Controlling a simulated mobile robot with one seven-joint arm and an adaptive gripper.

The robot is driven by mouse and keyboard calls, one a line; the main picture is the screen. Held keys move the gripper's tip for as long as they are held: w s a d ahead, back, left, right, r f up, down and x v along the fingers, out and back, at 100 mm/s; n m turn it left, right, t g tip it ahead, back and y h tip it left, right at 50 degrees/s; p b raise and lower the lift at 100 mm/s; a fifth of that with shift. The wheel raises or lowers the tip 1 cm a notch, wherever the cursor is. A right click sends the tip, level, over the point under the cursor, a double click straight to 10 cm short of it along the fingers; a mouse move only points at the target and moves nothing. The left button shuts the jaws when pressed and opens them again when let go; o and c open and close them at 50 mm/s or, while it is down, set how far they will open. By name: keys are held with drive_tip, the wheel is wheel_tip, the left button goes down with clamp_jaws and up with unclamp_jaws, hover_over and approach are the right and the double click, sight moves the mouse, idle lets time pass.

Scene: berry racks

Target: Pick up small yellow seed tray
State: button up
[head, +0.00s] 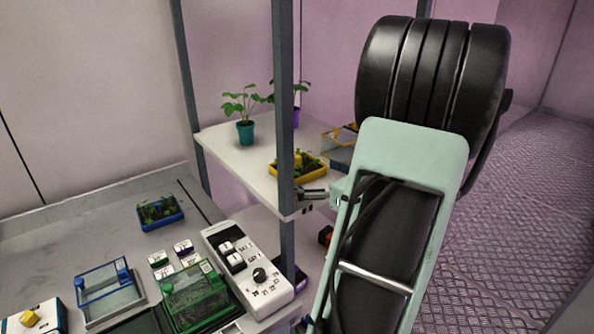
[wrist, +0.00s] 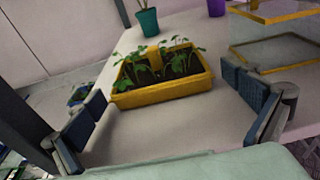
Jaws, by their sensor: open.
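The small yellow seed tray (wrist: 165,90) holds dark soil and green seedlings, with a yellow raised piece at its middle. It sits on a white shelf, and in the head view the tray (head: 311,169) is partly hidden by the rack post. My gripper (wrist: 170,113) is open, with one blue-padded finger low at the left and one at the right. The tray lies ahead of and between the fingers, and I see no contact. In the head view my gripper (head: 313,194) is at the shelf's front edge, largely hidden by the post and my arm.
A teal pot (head: 245,132) with a plant stands behind the tray on the shelf (head: 222,146). A clear yellow-edged box (wrist: 275,52) stands close at the right. A grey rack post (head: 284,120) is near my gripper. A blue tray (head: 160,211) and a control panel (head: 247,268) are on the lower bench.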

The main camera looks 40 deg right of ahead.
sight(300, 168)
drive_tip(key=w, duration=0.5)
drive_tip(key=shift+d+f, duration=0.2)
drive_tip(key=shift+f, duration=0.05)
drive_tip(key=shift+c, duration=0.6)
drive_tip(key=c, duration=1)
